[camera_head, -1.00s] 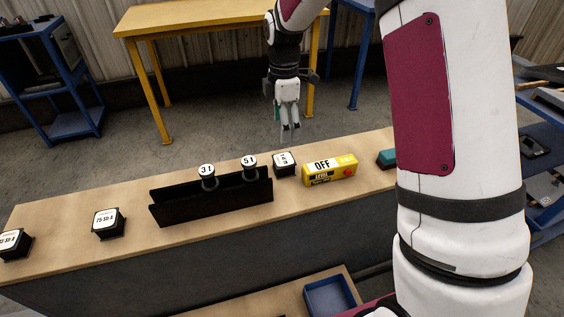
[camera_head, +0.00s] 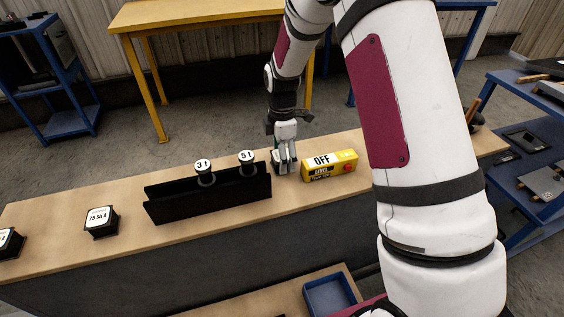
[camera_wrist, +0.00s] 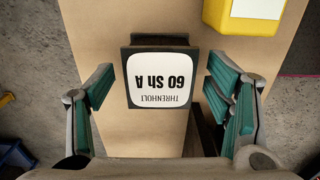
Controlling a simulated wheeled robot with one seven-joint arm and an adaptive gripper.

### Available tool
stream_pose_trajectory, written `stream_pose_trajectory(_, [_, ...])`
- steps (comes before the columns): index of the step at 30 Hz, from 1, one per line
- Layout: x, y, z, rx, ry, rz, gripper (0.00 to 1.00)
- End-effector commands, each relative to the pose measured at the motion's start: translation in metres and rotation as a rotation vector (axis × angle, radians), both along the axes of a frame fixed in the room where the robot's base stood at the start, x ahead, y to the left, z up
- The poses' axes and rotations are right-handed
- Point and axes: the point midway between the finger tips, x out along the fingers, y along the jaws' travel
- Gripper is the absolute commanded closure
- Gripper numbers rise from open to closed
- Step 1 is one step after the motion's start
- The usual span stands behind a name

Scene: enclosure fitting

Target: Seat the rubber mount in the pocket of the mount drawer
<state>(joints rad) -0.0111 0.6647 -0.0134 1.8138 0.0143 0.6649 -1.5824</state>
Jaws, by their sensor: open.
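A black square rubber mount with a white label reading "60 Sh A THRENHOLT" (camera_wrist: 160,78) stands on the bench. In the head view the mount (camera_head: 277,157) is mostly hidden by my gripper (camera_head: 285,168). In the wrist view my gripper (camera_wrist: 162,80) is open, with teal-padded fingers on both sides of the mount and a gap at each side. Two similar mounts stand at the left: one marked 75 Sh A (camera_head: 101,222) and one cut by the frame edge (camera_head: 9,243). I cannot make out the mount drawer or its pocket.
A long black holder (camera_head: 215,203) with two round-capped pieces, marked 3t and 5t (camera_head: 247,157), stands left of my gripper. A yellow box reading OFF (camera_head: 330,166) is close on the right. A blue tray (camera_head: 331,294) sits lower in front.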

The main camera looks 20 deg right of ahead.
Motion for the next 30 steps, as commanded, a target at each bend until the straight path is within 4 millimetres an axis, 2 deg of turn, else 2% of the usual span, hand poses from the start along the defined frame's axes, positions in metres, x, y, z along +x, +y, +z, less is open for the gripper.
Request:
stream_pose_trajectory(2, [0.000, 0.000, -0.007, -0.001, -0.001, -0.001, 0.28])
stream_pose_trajectory(8, [0.000, 0.000, -0.007, -0.001, -0.002, -0.001, 0.28])
stream_pose_trajectory(18, [0.001, 0.000, -0.006, 0.000, -0.003, -0.001, 1.00])
stream_pose_trajectory(26, [0.001, 0.000, -0.005, 0.000, -0.003, -0.001, 1.00])
stream_pose_trajectory(30, [0.001, 0.000, 0.003, 0.000, -0.004, 0.000, 1.00])
